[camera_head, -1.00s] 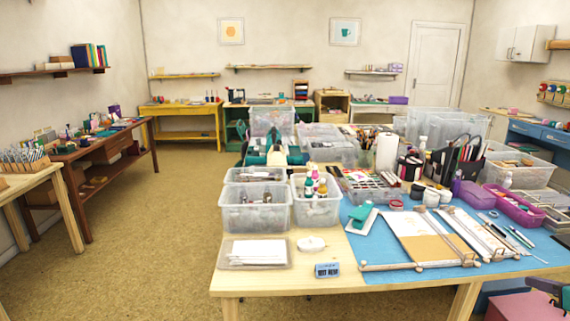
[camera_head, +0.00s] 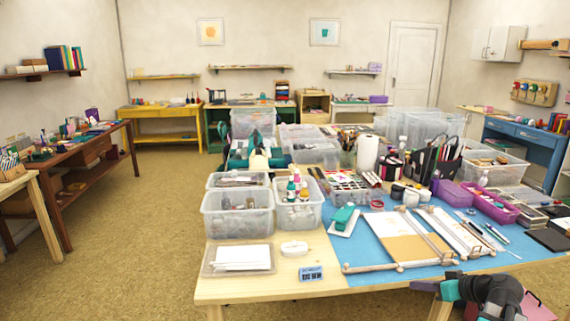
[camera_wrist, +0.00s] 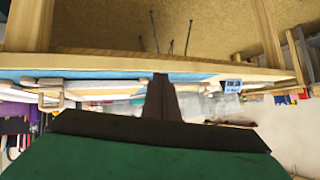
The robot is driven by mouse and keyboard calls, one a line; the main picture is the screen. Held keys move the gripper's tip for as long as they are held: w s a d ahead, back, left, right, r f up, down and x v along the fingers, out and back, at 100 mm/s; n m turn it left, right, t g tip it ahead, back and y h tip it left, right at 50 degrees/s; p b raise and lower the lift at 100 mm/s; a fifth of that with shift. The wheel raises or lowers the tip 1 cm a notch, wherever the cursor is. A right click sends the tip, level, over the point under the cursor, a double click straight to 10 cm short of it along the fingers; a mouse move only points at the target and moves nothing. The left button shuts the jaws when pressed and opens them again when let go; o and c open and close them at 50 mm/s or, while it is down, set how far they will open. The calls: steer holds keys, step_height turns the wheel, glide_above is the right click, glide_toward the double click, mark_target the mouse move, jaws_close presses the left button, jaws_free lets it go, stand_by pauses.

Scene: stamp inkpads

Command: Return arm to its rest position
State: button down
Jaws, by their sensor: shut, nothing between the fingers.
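My gripper (camera_wrist: 163,98) shows in the wrist view as two dark fingers together, with nothing between them. In the head view, my dark and teal arm is at the lower right, in front of the table's near edge; the fingertips cannot be made out there. The wrist view is upside down and shows the table edge (camera_wrist: 200,66) beyond the fingers, with floor above it. The work table (camera_head: 300,288) stands in front of me. My gripper touches nothing that I can see.
On the table are a blue mat (camera_head: 375,250), a wooden frame jig (camera_head: 400,266), a small blue stamp block (camera_head: 311,273), a white-filled tray (camera_head: 242,259) and clear bins (camera_head: 236,222). Open floor (camera_head: 130,250) lies to the left. A pink thing (camera_head: 537,305) is at the lower right.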

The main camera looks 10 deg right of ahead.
steer(key=w+a+f+n+g+y+p, duration=0.1)
steer(key=w+a+f+g+y, duration=0.15)
steer(key=a+f, duration=0.7)
steer(key=s+a+f+n+g+p, duration=0.1)
steer(key=s+a+f+g, duration=0.2)
steer(key=a+f, duration=0.7)
steer(key=s+a+f+n+g+p, duration=0.1)
steer(key=s+a+f+g+p, duration=0.15)
steer(key=a+f, duration=0.75)
steer(key=s+a+f+g+h+p, duration=0.15)
steer(key=s+a+f+g, duration=0.35)
steer(key=s, duration=0.6)
steer(key=s+a+f+g+h, duration=0.2)
steer(key=s+a+f, duration=0.4)
steer(key=s, duration=0.5)
steer(key=shift+s+d+f+m+g+h, duration=0.15)
steer(key=shift+s+d+m+h, duration=0.3)
steer(key=shift+d+m, duration=0.3)
steer(key=shift+s+d+r+m+g+h, duration=0.1)
steer(key=shift+s+d+m+h, duration=0.4)
steer(key=shift+d+m, duration=0.25)
steer(key=shift+s+d+f+m+g+h, duration=0.15)
steer(key=shift+s+d+m+h, duration=0.4)
steer(key=shift+d, duration=0.3)
